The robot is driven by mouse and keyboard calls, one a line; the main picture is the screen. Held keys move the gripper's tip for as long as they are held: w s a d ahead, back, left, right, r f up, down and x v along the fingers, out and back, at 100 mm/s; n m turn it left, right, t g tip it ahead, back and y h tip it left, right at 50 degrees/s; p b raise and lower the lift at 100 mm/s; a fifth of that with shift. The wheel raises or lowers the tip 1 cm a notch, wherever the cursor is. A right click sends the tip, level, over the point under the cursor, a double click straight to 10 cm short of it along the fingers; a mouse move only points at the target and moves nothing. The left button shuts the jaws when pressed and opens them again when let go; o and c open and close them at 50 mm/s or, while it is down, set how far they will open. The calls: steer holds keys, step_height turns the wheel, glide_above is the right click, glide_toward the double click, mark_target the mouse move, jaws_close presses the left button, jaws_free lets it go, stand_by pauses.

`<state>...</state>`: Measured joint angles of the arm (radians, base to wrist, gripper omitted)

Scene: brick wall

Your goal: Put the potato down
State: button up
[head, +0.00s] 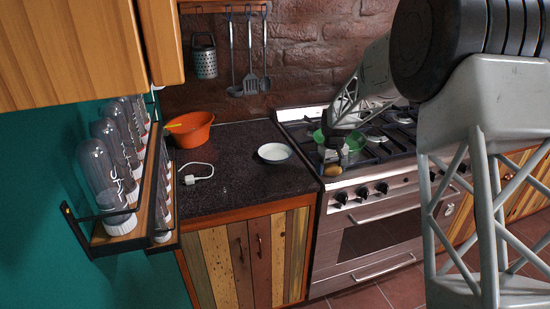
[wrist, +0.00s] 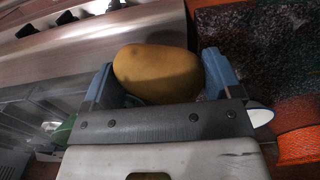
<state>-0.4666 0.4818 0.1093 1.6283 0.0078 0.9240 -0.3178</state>
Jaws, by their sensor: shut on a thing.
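The potato (wrist: 158,72) is yellow-brown and sits between the two blue fingers of my gripper (wrist: 160,85) in the wrist view. My gripper is shut on it. In the head view my gripper (head: 334,160) is at the front edge of the stove, and the potato (head: 334,171) shows small below it, near the counter's right end and above the stove's front panel. The potato looks held in the air, though its exact height is hard to tell.
A green pan (head: 353,140) is on the stove (head: 385,135) behind my gripper. A white bowl (head: 274,152) and an orange pot (head: 190,130) stand on the dark counter (head: 235,185). A white cable (head: 196,174) lies there too. The counter's front is mostly clear. A jar shelf (head: 131,241) is at left.

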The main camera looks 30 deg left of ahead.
steer(key=s+a+r+n, duration=0.1)
steer(key=s+a, duration=0.1)
steer(key=a, duration=0.3)
steer(key=s+a+n, duration=0.2)
steer(key=s+a, duration=0.1)
steer(key=a, duration=0.2)
steer(key=s+a+r+n, duration=0.1)
steer(key=s+a, duration=0.1)
steer(key=a, duration=0.3)
steer(key=shift+s+a+r+n, duration=0.3)
steer(key=shift+a+r+n, duration=0.05)
steer(key=shift+n, duration=0.05)
steer(key=shift+w+a, duration=0.1)
glide_above(275, 157)
steer(key=shift+f, duration=0.75)
steer(key=shift+f, duration=1.75)
steer(key=shift+f, duration=0.1)
steer(key=o, duration=0.9)
steer(key=shift+c, duration=0.2)
